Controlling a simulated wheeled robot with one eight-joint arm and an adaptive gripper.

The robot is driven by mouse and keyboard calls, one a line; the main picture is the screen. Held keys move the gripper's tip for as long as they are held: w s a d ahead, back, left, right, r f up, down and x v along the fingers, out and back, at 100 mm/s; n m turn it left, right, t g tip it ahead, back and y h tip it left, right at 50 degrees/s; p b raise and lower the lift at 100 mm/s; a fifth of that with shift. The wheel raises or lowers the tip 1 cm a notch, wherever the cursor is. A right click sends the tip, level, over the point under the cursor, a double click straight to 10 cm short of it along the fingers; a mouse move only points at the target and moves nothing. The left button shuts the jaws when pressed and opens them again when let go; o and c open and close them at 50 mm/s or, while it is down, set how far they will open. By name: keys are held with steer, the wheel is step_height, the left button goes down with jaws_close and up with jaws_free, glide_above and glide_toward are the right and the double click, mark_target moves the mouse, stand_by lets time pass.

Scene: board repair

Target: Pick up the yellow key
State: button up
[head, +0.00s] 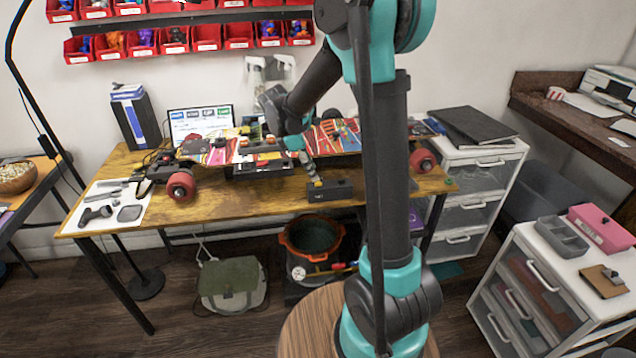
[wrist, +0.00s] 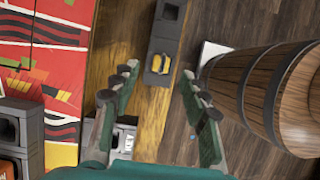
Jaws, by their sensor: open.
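The yellow key (wrist: 158,63) is a small yellow piece in a dark grey block (wrist: 166,35) near the wooden table's edge in the wrist view. In the head view the yellow key (head: 318,183) is a tiny patch at the left end of the black block (head: 340,190), on the table's front edge. My gripper (wrist: 156,76) is open and empty, with its two fingers apart on either side of the key's position in the picture. Exact height above the key is hard to tell.
A colourful skateboard deck (head: 218,152) lies behind the gripper on the wooden table (head: 240,205). Grey blocks (wrist: 122,135) with a label sit left of my fingers. A wooden barrel-like body (wrist: 270,90) shows at right. Red bins (head: 205,38) hang on the wall.

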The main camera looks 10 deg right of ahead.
mark_target(318, 182)
steer(key=shift+x, duration=1.8)
steer(key=shift+d, duration=0.1)
jaws_close()
